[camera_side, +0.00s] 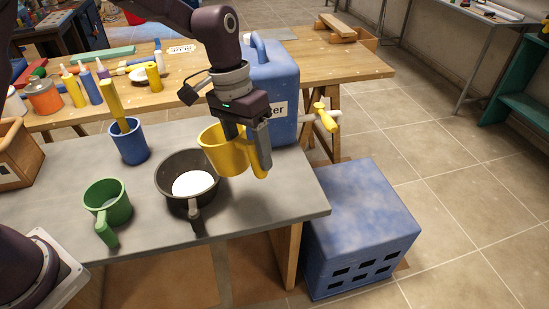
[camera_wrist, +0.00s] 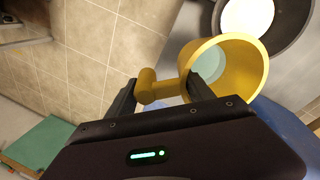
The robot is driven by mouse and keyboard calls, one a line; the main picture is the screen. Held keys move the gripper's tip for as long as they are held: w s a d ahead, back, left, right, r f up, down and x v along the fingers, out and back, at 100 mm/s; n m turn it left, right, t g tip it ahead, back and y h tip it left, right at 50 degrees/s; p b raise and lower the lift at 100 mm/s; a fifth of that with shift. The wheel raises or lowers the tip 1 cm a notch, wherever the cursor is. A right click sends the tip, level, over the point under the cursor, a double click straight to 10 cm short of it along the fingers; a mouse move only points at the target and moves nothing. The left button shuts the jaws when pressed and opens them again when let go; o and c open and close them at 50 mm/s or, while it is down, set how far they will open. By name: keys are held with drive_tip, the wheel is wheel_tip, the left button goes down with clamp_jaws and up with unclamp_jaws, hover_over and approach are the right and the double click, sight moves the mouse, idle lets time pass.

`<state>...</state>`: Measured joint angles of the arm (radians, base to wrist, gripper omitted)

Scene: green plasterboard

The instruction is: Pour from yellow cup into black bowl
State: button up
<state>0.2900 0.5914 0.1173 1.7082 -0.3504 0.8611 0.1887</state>
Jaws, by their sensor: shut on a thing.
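The yellow cup (camera_side: 224,152) is held above the grey table, just right of the black bowl and partly over its right rim. My gripper (camera_side: 258,150) is shut on the yellow cup at its handle side. In the wrist view my gripper (camera_wrist: 160,95) has its fingers around the handle of the yellow cup (camera_wrist: 236,62), and something pale shows inside the cup. The cup looks nearly upright, with little tilt in the side view. The black bowl (camera_side: 172,168) stands on the table with white contents in it. The bowl (camera_wrist: 290,35) also shows at the wrist view's top right.
A green cup (camera_side: 118,205) stands left of the bowl, and a blue cup (camera_side: 130,146) behind it holds a yellow object. A blue water container (camera_side: 275,85) with a yellow tap stands close behind my gripper. The grey table's (camera_side: 285,205) right front is clear.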

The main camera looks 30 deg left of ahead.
sight(229, 153)
drive_tip(key=a+n+h, duration=0.1)
drive_tip(key=s+a+h, duration=0.1)
drive_tip(key=h, duration=0.1)
drive_tip(key=a+n+h, duration=0.1)
drive_tip(key=shift+s+a+r+n+h, duration=0.1)
drive_tip(key=shift+s+r+n+h, duration=0.1)
drive_tip(key=shift+s+n+h, duration=0.1)
drive_tip(key=a+h, duration=0.1)
drive_tip(key=h, duration=0.1)
drive_tip(key=a+f+h, duration=0.1)
drive_tip(key=h, duration=0.1)
drive_tip(key=shift+a, duration=0.2)
drive_tip(key=shift+d+r, duration=0.15)
drive_tip(key=shift+d, duration=0.05)
drive_tip(key=shift+a+r+h, duration=0.4)
drive_tip(key=shift+a+h, duration=0.4)
drive_tip(key=shift+h, duration=0.05)
drive_tip(key=shift+a+r+h, duration=0.45)
drive_tip(key=shift+a+h, duration=0.3)
drive_tip(key=shift+h, duration=0.05)
drive_tip(key=shift+a+r+h, duration=0.4)
drive_tip(key=shift+a+h, duration=0.4)
drive_tip(key=shift+h, duration=0.05)
idle(4.0)
